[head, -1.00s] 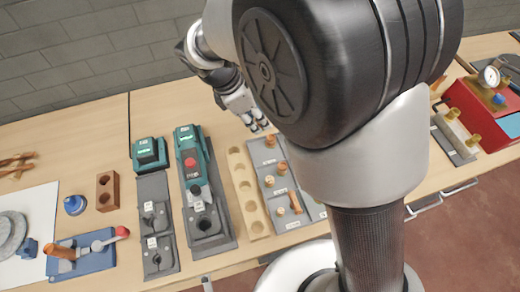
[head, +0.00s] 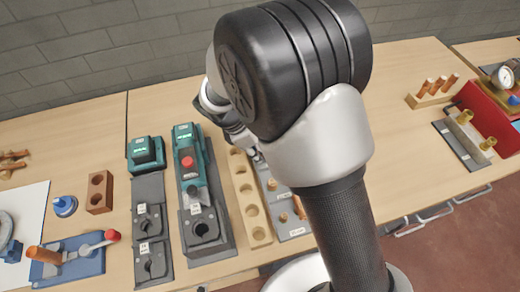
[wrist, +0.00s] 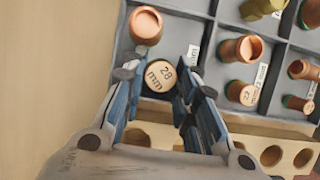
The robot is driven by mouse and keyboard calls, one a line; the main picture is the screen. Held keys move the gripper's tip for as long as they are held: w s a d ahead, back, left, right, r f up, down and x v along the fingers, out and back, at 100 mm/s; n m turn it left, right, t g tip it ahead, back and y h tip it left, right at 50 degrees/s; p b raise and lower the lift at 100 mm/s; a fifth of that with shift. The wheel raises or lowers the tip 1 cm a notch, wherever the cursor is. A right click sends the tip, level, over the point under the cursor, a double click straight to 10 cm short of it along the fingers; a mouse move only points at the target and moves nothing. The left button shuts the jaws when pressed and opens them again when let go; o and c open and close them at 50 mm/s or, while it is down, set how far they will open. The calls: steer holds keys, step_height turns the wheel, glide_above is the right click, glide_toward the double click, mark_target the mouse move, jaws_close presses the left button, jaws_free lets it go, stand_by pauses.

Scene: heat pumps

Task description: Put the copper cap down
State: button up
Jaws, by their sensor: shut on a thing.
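The copper cap (wrist: 160,75), a round disc face marked "28 mm", is between the fingertips of my gripper (wrist: 155,80) in the wrist view. My gripper is shut on it. The cap is at a corner compartment of the grey sorting tray (wrist: 193,12), close to another copper fitting (wrist: 146,26). I cannot tell whether the cap touches the tray floor. In the head view my gripper (head: 252,152) is at the far end of the tray (head: 268,197), mostly hidden by my arm, and the cap cannot be made out.
A wooden block with round holes (head: 249,194) stands along the tray's left side. Left of it are teal press tools (head: 187,160) on grey holders. Other tray compartments hold several copper fittings (wrist: 240,48). Bare table lies behind the tray.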

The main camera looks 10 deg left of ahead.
steer(key=shift+f, duration=0.1)
steer(key=o, duration=0.9)
steer(key=p+v, duration=0.4)
steer(key=v, duration=0.8)
steer(key=shift+r+p, duration=0.25)
steer(key=shift+p, duration=0.05)
